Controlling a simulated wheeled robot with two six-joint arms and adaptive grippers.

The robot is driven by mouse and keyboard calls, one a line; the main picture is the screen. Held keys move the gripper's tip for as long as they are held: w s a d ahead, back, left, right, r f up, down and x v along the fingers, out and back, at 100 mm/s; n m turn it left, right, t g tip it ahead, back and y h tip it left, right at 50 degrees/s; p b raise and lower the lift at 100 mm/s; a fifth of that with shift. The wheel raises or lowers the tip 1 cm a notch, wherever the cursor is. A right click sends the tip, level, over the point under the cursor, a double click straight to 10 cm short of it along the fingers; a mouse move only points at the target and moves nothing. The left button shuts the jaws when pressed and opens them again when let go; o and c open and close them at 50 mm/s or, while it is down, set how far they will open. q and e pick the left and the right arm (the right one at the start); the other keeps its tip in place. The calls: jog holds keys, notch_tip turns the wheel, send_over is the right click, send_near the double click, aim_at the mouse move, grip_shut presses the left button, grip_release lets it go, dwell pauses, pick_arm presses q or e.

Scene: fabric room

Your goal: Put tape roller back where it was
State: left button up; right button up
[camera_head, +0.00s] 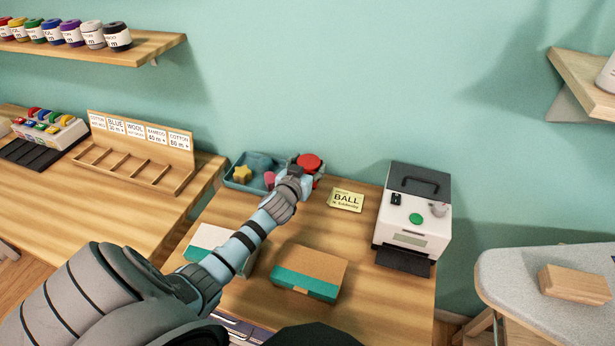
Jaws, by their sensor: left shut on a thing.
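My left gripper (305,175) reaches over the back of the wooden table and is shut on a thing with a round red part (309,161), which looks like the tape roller. The gripper and wrist hide much of it, so I cannot tell whether it touches the table or the tray. A blue-grey tray (231,184) lies just left of the gripper, with a yellow star (243,173) and a pink piece (269,178) at its right side. My right gripper is not in view.
A yellow "BALL" card (346,200) lies right of the gripper. A white label printer (402,225) stands further right. A brown and teal box (309,273) and a white and teal box (208,238) are nearer. A shelf (150,48) with several jars overhangs the left.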

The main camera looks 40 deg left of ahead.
pick_arm(q)
jog(key=shift+o, duration=0.2)
notch_tip(320, 180, down, 2)
jog(key=shift+f, duration=0.2)
jog(key=shift+r, duration=0.1)
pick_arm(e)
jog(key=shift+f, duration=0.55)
pick_arm(q)
jog(key=o, duration=1.3)
jog(key=shift+c, duration=0.2)
jog(key=shift+s, duration=0.1)
jog(key=p+v, duration=0.1)
jog(key=v, duration=1.1)
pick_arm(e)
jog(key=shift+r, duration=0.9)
